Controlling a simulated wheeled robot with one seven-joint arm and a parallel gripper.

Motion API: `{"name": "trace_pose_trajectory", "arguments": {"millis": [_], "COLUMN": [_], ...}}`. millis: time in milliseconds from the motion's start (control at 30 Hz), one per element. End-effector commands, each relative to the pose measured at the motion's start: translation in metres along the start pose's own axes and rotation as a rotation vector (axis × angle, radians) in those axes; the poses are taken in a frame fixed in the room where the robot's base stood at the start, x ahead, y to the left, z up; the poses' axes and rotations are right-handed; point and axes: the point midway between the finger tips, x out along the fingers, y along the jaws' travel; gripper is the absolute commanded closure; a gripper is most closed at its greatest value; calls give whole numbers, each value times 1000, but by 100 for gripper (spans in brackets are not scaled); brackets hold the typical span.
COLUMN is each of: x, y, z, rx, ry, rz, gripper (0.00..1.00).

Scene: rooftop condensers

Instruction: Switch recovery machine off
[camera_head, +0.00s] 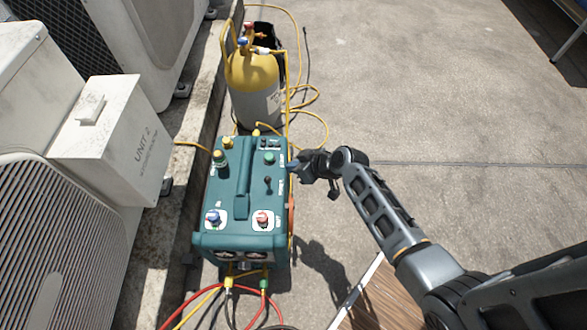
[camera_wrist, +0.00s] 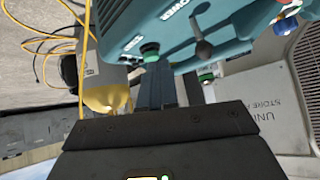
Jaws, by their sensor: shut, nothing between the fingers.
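The recovery machine (camera_head: 226,238) is a teal box with a carry handle on top, standing on the ground at the picture's centre left. A dark toggle lever (camera_head: 268,184) sticks up from its top panel near the right edge; it also shows in the wrist view (camera_wrist: 203,47), beside lettering that seems to read POWER. A green button (camera_head: 269,158) sits beyond the lever, also in the wrist view (camera_wrist: 150,52). My gripper (camera_head: 294,167) is at the machine's right edge, shut and empty. Its fingers (camera_wrist: 160,85) point toward the panel between button and lever. Contact cannot be told.
A yellow-and-grey cylinder (camera_head: 254,88) stands behind the machine, with yellow hoses around it. Blue (camera_head: 213,217) and red (camera_head: 263,218) knobs sit at the panel's front. A grey UNIT 2 box (camera_head: 120,140) and condensers stand left.

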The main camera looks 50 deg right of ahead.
Motion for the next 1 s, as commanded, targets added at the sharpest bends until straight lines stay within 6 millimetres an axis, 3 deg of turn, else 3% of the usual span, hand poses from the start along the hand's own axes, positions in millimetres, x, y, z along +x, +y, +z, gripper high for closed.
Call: {"name": "trace_pose_trajectory", "arguments": {"millis": [500, 700, 1000], "x": [-72, -84, -84], "y": [15, 18, 18], "z": [-14, -16, -16], "rx": [0, 0, 0], "ry": [0, 0, 0], "rz": [2, 1, 1], "gripper": [100, 100, 100]}}
